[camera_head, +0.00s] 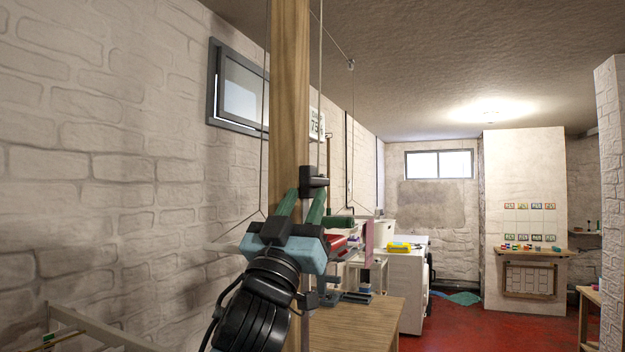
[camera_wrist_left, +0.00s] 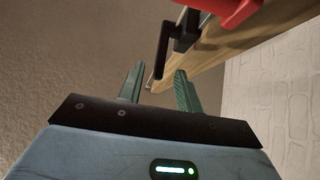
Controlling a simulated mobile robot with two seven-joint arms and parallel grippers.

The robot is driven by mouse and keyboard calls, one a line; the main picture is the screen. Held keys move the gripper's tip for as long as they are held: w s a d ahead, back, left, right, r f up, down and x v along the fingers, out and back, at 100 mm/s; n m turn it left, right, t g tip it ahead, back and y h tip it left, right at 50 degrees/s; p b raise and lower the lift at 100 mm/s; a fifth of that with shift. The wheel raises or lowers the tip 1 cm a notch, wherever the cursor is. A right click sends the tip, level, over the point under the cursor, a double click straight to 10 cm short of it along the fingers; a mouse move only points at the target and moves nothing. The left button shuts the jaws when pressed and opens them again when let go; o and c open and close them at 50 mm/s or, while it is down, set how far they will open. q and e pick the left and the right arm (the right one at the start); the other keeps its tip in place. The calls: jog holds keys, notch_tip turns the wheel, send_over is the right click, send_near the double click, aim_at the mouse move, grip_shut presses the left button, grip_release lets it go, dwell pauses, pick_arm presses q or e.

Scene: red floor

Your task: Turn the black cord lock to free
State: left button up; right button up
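The black cord lock (camera_head: 313,182) is on the wooden post (camera_head: 289,90) in the head view, at the post's right edge. A thin cord runs above it. My left gripper (camera_head: 303,200) is just below the lock, with its two green fingers pointing up and spread apart. In the left wrist view a dark bar (camera_wrist_left: 163,50), apparently part of the lock, stands beyond the gap between the green fingertips (camera_wrist_left: 158,70). Nothing is visible between the fingers. I cannot tell whether a fingertip touches the lock. My right gripper is not in view.
A red part (camera_wrist_left: 225,8) sits by the post in the wrist view. Cords hang beside the post. A wooden tabletop (camera_head: 355,322) is low behind my left arm. A white cabinet (camera_head: 408,285) stands farther back. Red floor (camera_head: 470,325) is clear at right.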

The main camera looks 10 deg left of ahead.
aim_at(313, 180)
pick_arm(q)
jog(key=shift+x, duration=2.65)
jog(key=shift+c, duration=0.2)
grip_shut()
